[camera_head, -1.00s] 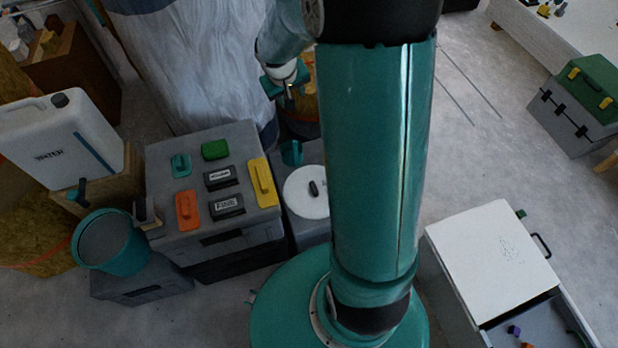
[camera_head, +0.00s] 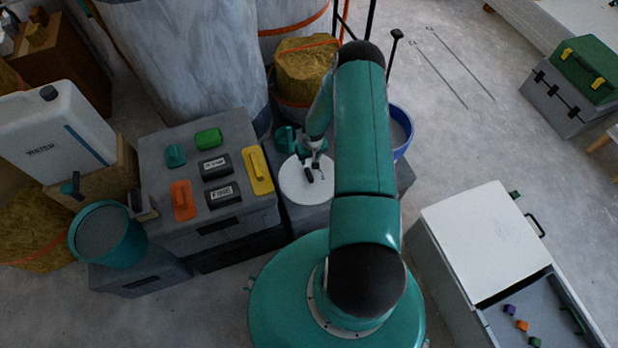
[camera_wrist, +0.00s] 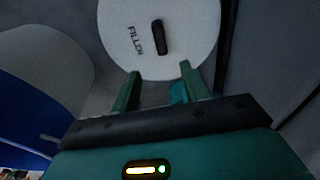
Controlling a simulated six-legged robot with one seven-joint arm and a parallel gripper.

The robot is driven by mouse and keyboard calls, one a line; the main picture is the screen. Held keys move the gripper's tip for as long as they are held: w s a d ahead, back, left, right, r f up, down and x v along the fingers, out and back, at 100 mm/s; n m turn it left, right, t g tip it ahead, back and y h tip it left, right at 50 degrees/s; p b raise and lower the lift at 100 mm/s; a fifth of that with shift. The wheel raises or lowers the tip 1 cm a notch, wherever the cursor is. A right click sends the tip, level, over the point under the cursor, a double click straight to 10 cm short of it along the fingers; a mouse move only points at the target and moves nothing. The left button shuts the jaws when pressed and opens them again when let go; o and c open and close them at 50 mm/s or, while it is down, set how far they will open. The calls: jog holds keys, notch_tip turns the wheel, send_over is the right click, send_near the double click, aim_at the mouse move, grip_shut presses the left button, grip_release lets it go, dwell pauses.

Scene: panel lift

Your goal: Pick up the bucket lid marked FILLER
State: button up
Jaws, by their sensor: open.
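The bucket lid is a round white disc with a dark bar handle. In the head view the lid (camera_head: 298,188) lies on a grey box right of the block with coloured handles. In the wrist view the lid (camera_wrist: 185,38) fills the top middle, with FILLER printed left of its handle (camera_wrist: 159,37). My gripper (camera_wrist: 158,78) is open, its two green fingers pointing at the lid's near edge, the handle beyond them. In the head view my gripper (camera_head: 313,166) is over the lid's upper right part. I cannot tell whether the fingertips touch the lid.
A grey block (camera_head: 170,225) with several coloured handles stands left of the lid. A teal cup (camera_head: 286,138) is just behind it. A blue-rimmed bucket (camera_head: 403,135) stands to the right, behind my arm. A white cabinet (camera_head: 478,240) with an open drawer is at right.

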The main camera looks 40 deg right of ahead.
aim_at(309, 173)
jog(key=f, duration=0.9)
jog(key=w+f, duration=0.1)
jog(key=f, duration=0.3)
jog(key=shift+w+d+f, duration=0.1)
jog(key=shift+d+f, duration=0.05)
jog(key=shift+f, duration=0.2)
grip_shut()
